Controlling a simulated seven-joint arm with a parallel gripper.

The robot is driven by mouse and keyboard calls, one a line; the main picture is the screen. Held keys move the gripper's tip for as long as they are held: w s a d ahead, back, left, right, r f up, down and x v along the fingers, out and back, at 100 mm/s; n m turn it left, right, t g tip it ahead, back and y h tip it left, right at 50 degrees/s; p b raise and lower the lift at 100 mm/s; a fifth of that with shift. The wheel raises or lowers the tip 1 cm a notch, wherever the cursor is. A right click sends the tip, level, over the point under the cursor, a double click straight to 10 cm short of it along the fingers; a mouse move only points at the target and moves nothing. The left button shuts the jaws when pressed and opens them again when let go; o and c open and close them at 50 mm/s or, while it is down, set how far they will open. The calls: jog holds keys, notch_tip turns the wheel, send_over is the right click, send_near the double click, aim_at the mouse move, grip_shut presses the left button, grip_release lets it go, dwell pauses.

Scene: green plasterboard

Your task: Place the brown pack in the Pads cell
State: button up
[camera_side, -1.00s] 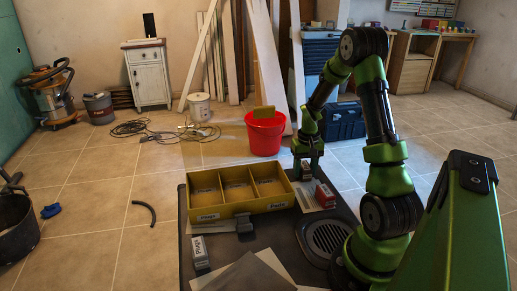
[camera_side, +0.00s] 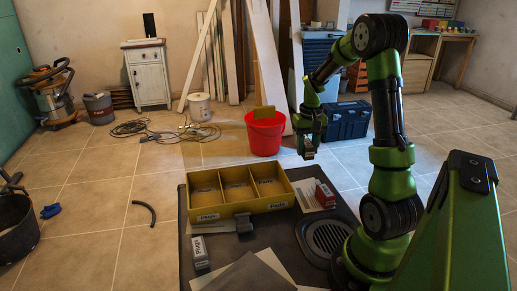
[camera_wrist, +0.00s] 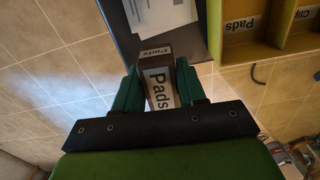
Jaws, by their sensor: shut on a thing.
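My gripper (camera_side: 308,152) is raised above the far right of the table and shut on the brown pack. In the wrist view the pack (camera_wrist: 158,82) sits between the green fingers (camera_wrist: 156,88), with "Pads" lettering facing the camera. The yellow tray (camera_side: 238,211) stands on the table, left of and below my gripper in the side view. It has three cells side by side. The Pads cell (camera_side: 272,188) is the rightmost in the side view and looks empty. Its label also shows in the wrist view (camera_wrist: 240,24), beside a Clips label.
A red and white pack (camera_side: 325,195) stands on paper right of the tray. A white-labelled pack (camera_side: 199,250) and a dark grey block (camera_side: 244,226) lie in front. Loose sheets (camera_side: 248,276) cover the table's front. A red bucket (camera_side: 265,134) stands on the floor behind.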

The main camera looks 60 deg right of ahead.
notch_tip(320, 180, up, 21)
send_over(270, 192)
jog(key=shift+n, duration=0.3)
notch_tip(270, 192, down, 24)
jog(key=shift+r, duration=0.1)
jog(key=shift+f, duration=2.5)
jog(key=o, duration=1.1)
jog(key=shift+f, duration=0.1)
